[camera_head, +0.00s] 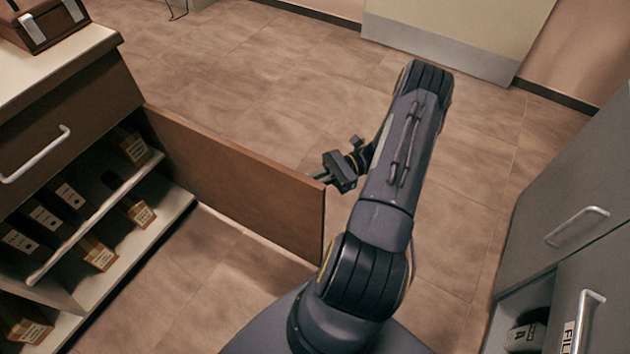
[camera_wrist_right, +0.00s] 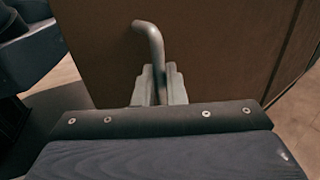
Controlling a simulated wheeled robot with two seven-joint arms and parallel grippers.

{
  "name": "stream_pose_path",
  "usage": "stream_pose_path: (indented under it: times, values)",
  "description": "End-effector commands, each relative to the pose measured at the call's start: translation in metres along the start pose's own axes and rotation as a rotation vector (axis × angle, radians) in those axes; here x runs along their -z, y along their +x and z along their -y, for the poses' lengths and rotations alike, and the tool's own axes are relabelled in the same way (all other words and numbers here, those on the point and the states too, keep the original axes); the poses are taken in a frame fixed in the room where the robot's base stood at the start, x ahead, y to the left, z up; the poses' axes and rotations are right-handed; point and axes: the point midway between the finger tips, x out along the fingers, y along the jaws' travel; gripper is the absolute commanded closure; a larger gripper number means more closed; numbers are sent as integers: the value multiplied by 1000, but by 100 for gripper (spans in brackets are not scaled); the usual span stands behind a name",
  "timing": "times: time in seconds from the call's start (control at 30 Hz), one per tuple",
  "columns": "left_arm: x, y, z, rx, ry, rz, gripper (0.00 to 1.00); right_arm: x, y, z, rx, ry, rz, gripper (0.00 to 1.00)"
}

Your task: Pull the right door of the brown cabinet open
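The brown cabinet (camera_head: 95,95) stands at the left in the head view. Its right door (camera_head: 235,180) is swung wide open and sticks out over the floor, showing shelves inside. My right gripper (camera_head: 326,176) is at the door's outer face near its free edge, partly hidden by the door. In the right wrist view, the curved metal door handle (camera_wrist_right: 150,38) runs down between the fingers of the right gripper (camera_wrist_right: 158,82). The fingers are close together around it, shut on the handle. My left gripper is in neither view.
Several file boxes (camera_head: 70,195) sit on the cabinet's shelves, below a drawer with a silver handle (camera_head: 36,156). A grey cabinet (camera_head: 565,215) with silver handles stands at the right. The tiled floor (camera_head: 270,85) beyond the door is clear.

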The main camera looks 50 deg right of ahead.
Motion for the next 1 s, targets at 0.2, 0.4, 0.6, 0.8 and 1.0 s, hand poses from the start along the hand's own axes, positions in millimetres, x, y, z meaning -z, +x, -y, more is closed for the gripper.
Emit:
stream_pose_path:
  times: [0.2, 0.4, 0.6, 0.8, 1.0]
  values:
    - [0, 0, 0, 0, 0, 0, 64, -2, 7, 10, 10, -12, 8, 100]
    - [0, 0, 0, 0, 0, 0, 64, -2, 7, 10, 10, -12, 8, 100]
    - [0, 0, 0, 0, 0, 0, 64, -3, 7, 10, 11, -12, 9, 77]
    - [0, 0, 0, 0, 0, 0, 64, -2, 6, 8, 11, -9, 9, 68]
    - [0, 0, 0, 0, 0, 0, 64, -2, 5, 7, 10, -8, 9, 68]
